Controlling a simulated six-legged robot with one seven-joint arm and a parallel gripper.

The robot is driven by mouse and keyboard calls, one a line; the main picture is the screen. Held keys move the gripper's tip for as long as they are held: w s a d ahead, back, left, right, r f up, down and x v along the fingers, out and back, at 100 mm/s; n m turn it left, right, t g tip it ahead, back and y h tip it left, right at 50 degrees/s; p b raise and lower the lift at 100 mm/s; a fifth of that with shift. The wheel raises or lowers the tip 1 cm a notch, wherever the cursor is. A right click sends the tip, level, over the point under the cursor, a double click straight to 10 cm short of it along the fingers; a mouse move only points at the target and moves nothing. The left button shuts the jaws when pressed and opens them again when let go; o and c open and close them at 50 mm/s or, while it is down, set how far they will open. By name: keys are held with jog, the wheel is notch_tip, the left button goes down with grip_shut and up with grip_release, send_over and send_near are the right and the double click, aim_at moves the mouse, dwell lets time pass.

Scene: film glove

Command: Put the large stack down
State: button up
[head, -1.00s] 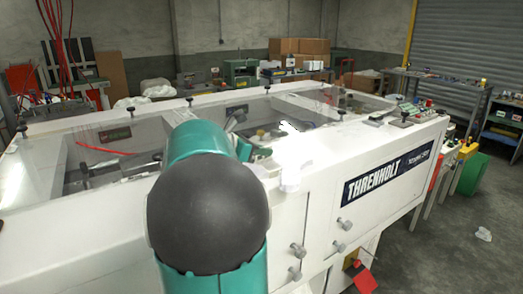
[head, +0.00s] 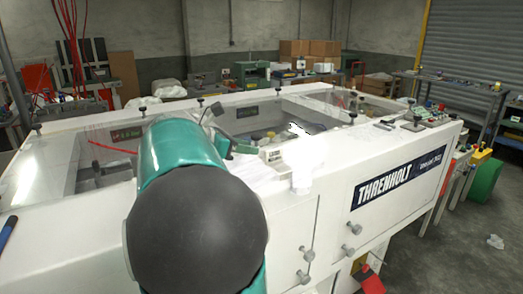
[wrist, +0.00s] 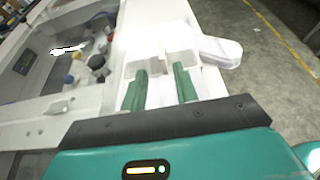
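My gripper (wrist: 160,84) shows in the wrist view with two green fingers standing apart, pointing at the white top of the machine. A pale surface shows between the fingers, and I see nothing clearly clamped there. A white shape with a rounded end (wrist: 220,50) lies just beyond the right finger and juts past the machine's edge. In the head view a very bright white shape (head: 303,160) sits at the machine's front edge, hanging a little over it. It may be the large stack, but glare hides its layers. My arm hides much of the gripper in the head view.
The white Threnholt machine (head: 335,205) has a raised frame around open, glass-sided wells holding several small items. Black knobs stand on its rim. Open floor (head: 440,260) lies at the right.

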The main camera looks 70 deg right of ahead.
jog(key=shift+v, duration=1.45)
